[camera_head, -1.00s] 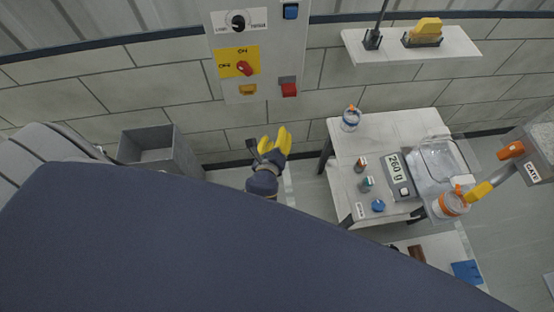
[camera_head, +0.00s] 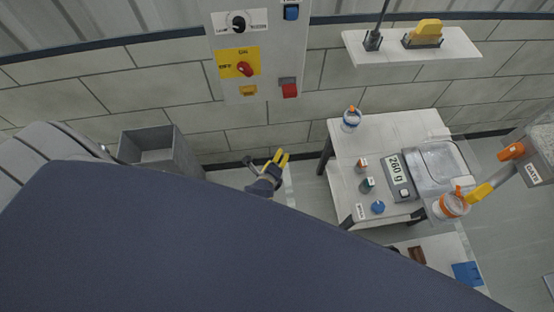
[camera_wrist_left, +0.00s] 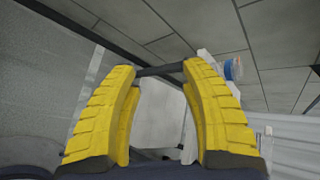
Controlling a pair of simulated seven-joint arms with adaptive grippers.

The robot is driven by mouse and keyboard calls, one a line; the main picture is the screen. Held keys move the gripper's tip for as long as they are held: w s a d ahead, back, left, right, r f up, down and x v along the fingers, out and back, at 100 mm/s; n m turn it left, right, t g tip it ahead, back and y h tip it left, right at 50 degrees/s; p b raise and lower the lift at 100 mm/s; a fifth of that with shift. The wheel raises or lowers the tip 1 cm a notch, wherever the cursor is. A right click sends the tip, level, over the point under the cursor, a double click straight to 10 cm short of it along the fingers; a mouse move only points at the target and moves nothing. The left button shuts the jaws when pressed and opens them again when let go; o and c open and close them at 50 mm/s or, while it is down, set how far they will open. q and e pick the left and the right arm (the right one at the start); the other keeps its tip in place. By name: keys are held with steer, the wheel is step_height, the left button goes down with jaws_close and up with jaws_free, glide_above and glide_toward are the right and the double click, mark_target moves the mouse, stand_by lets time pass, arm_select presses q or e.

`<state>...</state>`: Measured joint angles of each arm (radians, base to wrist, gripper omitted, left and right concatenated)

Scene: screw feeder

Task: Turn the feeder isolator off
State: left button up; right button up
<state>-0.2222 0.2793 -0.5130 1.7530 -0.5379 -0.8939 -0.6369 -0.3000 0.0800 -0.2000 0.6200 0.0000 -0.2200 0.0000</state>
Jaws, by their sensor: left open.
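The feeder isolator is a red rotary knob (camera_head: 245,69) on a yellow plate (camera_head: 228,58) on the wall panel, in the head view. The plate reads ON at the top and OFF at the left. The knob is too small to tell exactly where it points. My left gripper (camera_head: 279,157) is below the panel, well apart from the knob, with its yellow fingers spread and empty. The left wrist view shows both yellow fingers apart (camera_wrist_left: 160,100) with nothing held between them. My right gripper is not in view.
The panel also has a black selector (camera_head: 238,23), a blue button (camera_head: 291,12) and a red block (camera_head: 289,90). A grey bin (camera_head: 160,152) stands at the left. A table (camera_head: 400,120) with a scale (camera_head: 398,170) stands right; a shelf (camera_head: 415,44) is above it.

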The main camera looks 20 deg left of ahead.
mark_target(243, 70)
arm_select(q)
steer(key=shift+f, duration=0.15)
stand_by(0.3)
steer(key=s+a+r+t+y, duration=0.1)
steer(key=a+r+y, duration=0.2)
steer(key=r, duration=0.7)
steer(key=s+a+r+t+y, duration=0.1)
steer(key=a+r+y, duration=0.1)
steer(key=r, duration=0.8)
steer(key=s+a+r+t+y, duration=0.1)
steer(key=a+r+t+y, duration=0.15)
steer(key=r, duration=0.75)
steer(key=shift+g+y, duration=0.25)
steer(key=shift+g, duration=0.2)
steer(key=x, duration=1.7)
steer(key=shift+w+f, duration=0.1)
steer(key=shift+f, duration=0.1)
jaws_close()
